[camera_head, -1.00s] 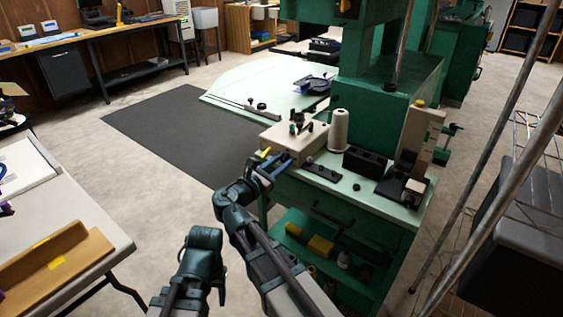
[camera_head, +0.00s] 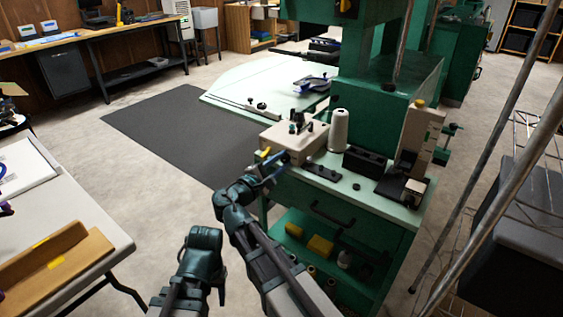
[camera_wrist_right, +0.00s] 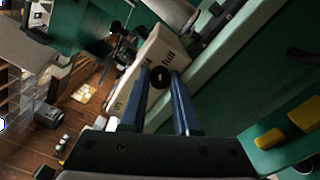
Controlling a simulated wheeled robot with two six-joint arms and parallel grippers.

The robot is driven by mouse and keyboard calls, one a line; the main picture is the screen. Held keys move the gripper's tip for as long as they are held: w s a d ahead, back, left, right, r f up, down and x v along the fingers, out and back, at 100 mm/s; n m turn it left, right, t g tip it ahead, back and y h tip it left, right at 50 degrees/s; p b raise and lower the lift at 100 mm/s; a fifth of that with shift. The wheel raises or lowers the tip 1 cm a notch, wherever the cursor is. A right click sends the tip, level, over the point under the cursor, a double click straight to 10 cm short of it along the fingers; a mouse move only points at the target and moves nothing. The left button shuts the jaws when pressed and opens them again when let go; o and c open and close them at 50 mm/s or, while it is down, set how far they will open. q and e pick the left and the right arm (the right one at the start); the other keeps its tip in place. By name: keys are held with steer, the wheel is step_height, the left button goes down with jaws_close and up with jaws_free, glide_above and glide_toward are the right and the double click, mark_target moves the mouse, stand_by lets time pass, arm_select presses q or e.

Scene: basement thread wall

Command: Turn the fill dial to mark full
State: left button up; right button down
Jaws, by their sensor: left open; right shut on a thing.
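The beige box (camera_head: 284,133) sits at the near left corner of the green machine's worktop. In the right wrist view its face (camera_wrist_right: 150,56) carries the printed word "full" and other marks too small to read. The round black dial (camera_wrist_right: 161,77) is on that face, below the word "full". My right gripper (camera_head: 281,165) is at the near side of the box; in the right wrist view its blue fingers (camera_wrist_right: 170,85) are shut on the dial. Which mark the dial points to is unclear. My left gripper (camera_head: 216,284) is low, away from the box; its fingertips are hard to make out.
A white thread cone (camera_head: 339,130), a black block (camera_head: 365,161) and small parts stand on the worktop right of the box. A drawer and a shelf with yellow items (camera_head: 320,245) are below. A folding table (camera_head: 95,225) is at left; metal poles are at right.

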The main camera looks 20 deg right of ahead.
steer(key=shift+m, duration=0.5)
steer(key=c, duration=0.6)
jaws_free()
steer(key=shift+c, duration=0.2)
